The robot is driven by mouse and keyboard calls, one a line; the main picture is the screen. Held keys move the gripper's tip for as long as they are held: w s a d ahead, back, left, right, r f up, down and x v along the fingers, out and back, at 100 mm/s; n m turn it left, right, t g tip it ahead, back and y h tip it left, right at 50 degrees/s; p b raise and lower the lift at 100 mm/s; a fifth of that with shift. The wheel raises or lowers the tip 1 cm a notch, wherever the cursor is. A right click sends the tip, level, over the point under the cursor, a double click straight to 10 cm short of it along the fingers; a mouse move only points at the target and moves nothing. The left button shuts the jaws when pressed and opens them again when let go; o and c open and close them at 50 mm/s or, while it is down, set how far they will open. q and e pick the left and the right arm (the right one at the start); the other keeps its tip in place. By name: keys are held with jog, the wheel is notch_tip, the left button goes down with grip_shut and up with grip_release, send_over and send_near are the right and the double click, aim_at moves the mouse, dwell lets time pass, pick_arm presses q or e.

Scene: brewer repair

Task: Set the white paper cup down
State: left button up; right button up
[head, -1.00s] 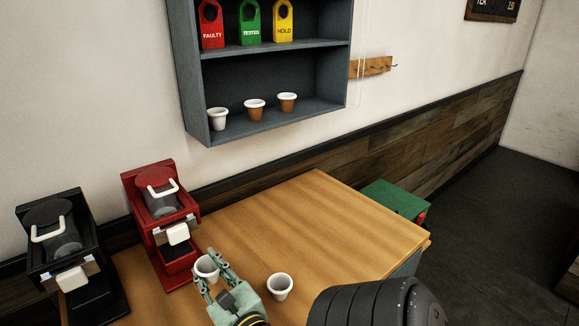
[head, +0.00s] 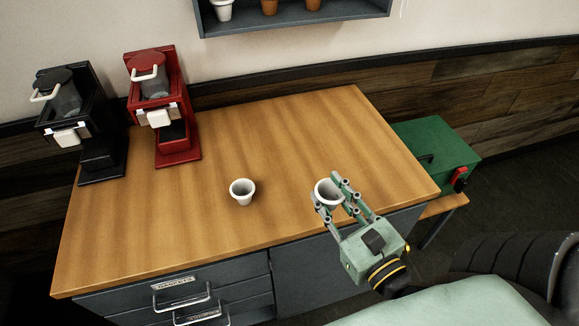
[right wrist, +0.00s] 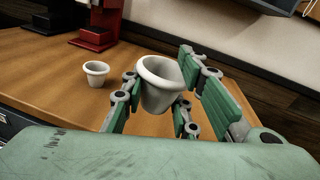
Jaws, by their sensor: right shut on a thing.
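A white paper cup (head: 326,188) is between the fingers of my right gripper (head: 328,193), which is shut on it, over the front right part of the wooden table. The cup is about upright, its mouth up. It also shows in the right wrist view (right wrist: 160,86), with a finger on either side. Whether its base touches the table top I cannot tell. A second white cup (head: 242,192) stands upright on the table to the left, apart from the gripper. My left gripper is not in view.
The wooden table (head: 290,130) is clear behind and between the cups. A red brewer (head: 163,112) and a black brewer (head: 75,115) stand at its left back. A green box (head: 437,150) is beyond the right edge. Drawers (head: 190,295) are below the front edge.

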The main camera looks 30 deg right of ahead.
jog(key=w+f+b, duration=0.3)
jog(key=w+b, duration=0.1)
jog(key=p, duration=0.1)
send_over(302, 199)
notch_tip(302, 199, down, 4)
jog(key=shift+r, duration=0.15)
notch_tip(302, 199, down, 4)
jog(key=shift+f+b, duration=0.1)
jog(key=shift+b, duration=0.8)
jog(key=shift+f, duration=0.3)
jog(key=o, duration=0.7)
jog(key=shift+f, duration=0.1)
